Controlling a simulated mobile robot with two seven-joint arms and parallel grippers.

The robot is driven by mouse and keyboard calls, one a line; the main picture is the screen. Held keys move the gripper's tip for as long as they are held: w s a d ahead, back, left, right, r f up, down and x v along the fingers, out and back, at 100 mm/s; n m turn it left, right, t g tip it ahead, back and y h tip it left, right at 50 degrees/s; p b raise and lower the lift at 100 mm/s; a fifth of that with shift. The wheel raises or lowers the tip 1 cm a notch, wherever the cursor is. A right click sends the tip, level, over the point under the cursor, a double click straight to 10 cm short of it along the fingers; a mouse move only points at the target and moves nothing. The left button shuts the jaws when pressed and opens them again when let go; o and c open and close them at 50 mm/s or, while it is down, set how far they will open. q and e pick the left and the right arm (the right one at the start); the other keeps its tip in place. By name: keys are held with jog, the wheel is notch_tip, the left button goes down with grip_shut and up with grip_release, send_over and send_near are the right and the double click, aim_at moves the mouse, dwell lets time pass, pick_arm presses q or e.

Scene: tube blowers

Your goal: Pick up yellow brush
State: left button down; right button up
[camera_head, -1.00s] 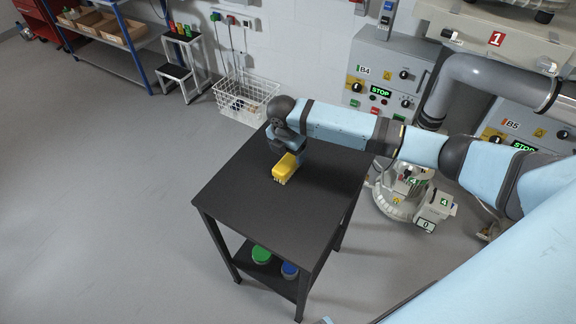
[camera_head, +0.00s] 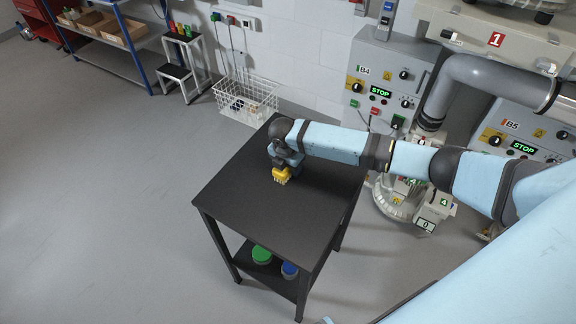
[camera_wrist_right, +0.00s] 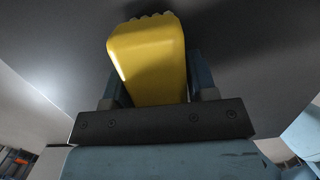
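The yellow brush (camera_head: 282,176) is at the upper part of the black table (camera_head: 257,206), its bristle side facing the front. My right gripper (camera_head: 284,166) points down over it and hides its upper part. In the right wrist view the brush (camera_wrist_right: 148,60) lies between the two fingers of my right gripper (camera_wrist_right: 160,85), one finger on each side. I cannot tell whether both fingers press on it. Whether the brush still rests on the tabletop is not clear. My left gripper is not in view.
The rest of the tabletop is bare. A green round item (camera_head: 261,254) and a blue one (camera_head: 290,269) are on its lower shelf. A white wire basket (camera_head: 246,100) stands behind the table, and grey machines (camera_head: 385,80) stand at the right. Floor at the left is clear.

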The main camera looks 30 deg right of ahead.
jog(key=c, duration=0.5)
jog(key=shift+o, duration=0.2)
jog(key=shift+r, duration=0.1)
notch_tip(320, 180, up, 20)
jog(key=o, duration=0.4)
jog(key=c, duration=0.3)
